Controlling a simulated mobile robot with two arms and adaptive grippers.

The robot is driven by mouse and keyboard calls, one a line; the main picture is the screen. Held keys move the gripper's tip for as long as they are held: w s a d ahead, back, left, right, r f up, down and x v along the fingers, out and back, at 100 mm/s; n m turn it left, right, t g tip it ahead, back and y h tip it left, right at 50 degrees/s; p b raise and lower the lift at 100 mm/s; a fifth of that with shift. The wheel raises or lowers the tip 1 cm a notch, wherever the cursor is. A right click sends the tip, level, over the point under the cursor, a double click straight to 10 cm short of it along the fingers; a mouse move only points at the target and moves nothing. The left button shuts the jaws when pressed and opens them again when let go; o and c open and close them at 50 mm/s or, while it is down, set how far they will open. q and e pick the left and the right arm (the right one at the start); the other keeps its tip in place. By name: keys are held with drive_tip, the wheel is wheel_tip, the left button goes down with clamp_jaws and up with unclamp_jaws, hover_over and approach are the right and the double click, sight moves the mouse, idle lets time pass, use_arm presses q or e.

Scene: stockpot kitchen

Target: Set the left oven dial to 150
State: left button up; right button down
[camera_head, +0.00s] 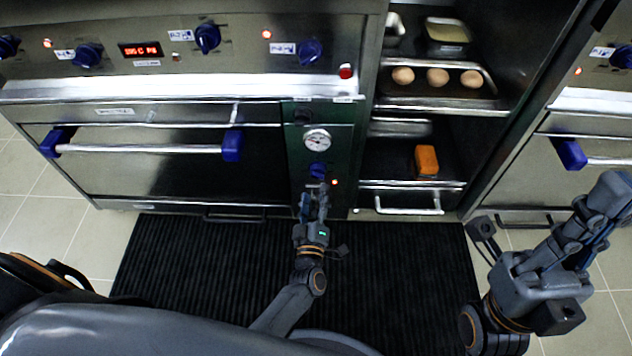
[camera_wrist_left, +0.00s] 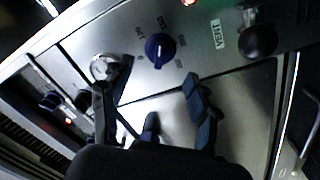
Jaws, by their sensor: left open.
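The left oven has a narrow control panel right of its door, with a blue dial (camera_head: 318,171) below a round gauge (camera_head: 317,140). My left gripper (camera_head: 314,203) is just below the dial in the head view. In the left wrist view its open fingers (camera_wrist_left: 155,105) are spread short of the dial, with nothing between them.
A black knob (camera_wrist_left: 258,40) sits beside a VENT label. The oven door handle (camera_head: 140,148) has blue ends. More blue dials (camera_head: 208,38) line the upper panel. Shelves hold several eggs (camera_head: 437,77) and an orange block (camera_head: 426,160). A black mat (camera_head: 200,260) covers the floor.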

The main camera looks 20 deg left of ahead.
use_arm(q)
drive_tip(key=v, duration=0.6)
idle(0.4)
